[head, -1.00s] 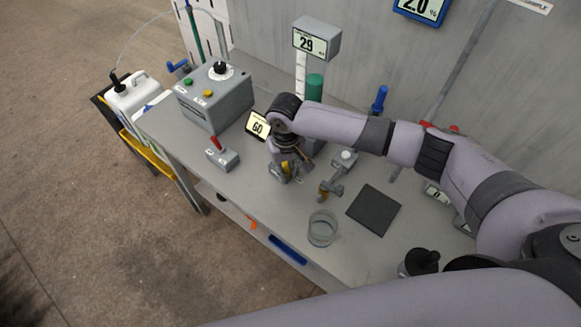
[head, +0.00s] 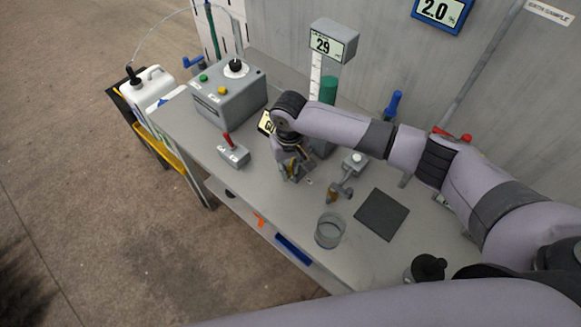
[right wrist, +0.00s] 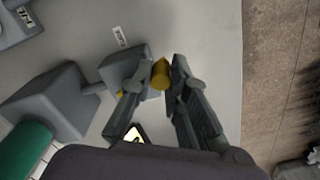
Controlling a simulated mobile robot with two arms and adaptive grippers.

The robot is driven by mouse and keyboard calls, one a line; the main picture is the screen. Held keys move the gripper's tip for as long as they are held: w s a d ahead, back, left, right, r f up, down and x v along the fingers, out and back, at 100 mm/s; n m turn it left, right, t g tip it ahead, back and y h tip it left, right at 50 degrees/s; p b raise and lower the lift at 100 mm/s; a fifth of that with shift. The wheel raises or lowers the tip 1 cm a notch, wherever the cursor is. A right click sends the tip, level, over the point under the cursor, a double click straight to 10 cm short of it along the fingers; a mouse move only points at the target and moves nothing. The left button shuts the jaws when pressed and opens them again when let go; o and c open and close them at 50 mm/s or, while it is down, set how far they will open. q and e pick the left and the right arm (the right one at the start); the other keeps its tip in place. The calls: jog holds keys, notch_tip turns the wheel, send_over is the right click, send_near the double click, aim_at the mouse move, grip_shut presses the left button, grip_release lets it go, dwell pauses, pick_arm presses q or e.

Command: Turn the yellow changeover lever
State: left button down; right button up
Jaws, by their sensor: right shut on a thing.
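The yellow changeover lever (right wrist: 161,74) shows in the right wrist view as a short yellow knob beside a grey block (right wrist: 122,66). My right gripper (right wrist: 160,72) has its two fingers on either side of the knob and is shut on it. In the head view my right gripper (head: 294,172) points down at the bench, and a little yellow shows at its fingers. The wrist and fingers hide most of the lever there. My left gripper is out of view.
A grey box with a red lever (head: 234,154) stands to the left of my right gripper. A small valve-like fixture (head: 341,189), a glass dish (head: 330,231) and a dark mat (head: 381,214) lie to its right. A green cylinder (head: 328,90) stands behind.

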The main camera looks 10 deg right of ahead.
jog(key=shift+w+a+f, duration=0.1)
jog(key=shift+w+a, duration=0.15)
jog(key=shift+a, duration=0.1)
jog(key=shift+w+a, duration=0.1)
jog(key=shift+a, duration=0.05)
jog(key=shift+w+a, duration=0.15)
jog(key=o, duration=1.1)
jog(key=shift+w+f, duration=0.1)
jog(key=shift+w, duration=0.15)
jog(key=o, duration=0.8)
jog(key=shift+a, duration=0.1)
notch_tip(320, 180, up, 5)
jog(key=p, duration=0.3)
